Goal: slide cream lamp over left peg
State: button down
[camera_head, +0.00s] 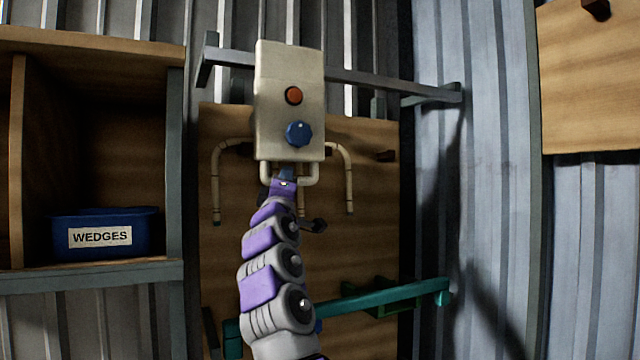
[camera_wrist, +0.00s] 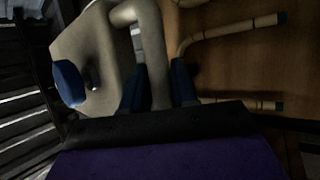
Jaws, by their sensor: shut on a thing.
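The cream lamp (camera_head: 289,75) is a tall box with a red button and a blue knob, held upright in front of the wooden board. My gripper (camera_head: 285,174) is shut on the handle at its bottom. In the wrist view the lamp (camera_wrist: 98,42) is at upper left, and my blue fingers (camera_wrist: 158,88) close around its cream handle. A dark peg (camera_head: 240,148) shows on the board at the left, partly hidden by a bent cane and the lamp. I cannot tell the depth gap between lamp and board.
Bent canes hang left (camera_head: 215,185) and right (camera_head: 349,185) of the lamp. A grey rail (camera_head: 385,82) crosses behind the lamp. A teal bar (camera_head: 385,298) runs below. A shelf (camera_head: 175,270) with a blue WEDGES bin (camera_head: 140,222) stands left. Another board (camera_head: 590,80) hangs right.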

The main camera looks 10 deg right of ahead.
jog(key=a, duration=0.1)
jog(key=s+a, duration=0.1)
jog(key=a, duration=0.3)
jog(key=shift+s+p, duration=0.3)
jog(key=shift+p, duration=0.1)
jog(key=c, duration=1.3)
grip_release()
jog(key=shift+o, duration=0.3)
jog(key=shift+w+a+f, duration=0.1)
jog(key=shift+a, duration=0.05)
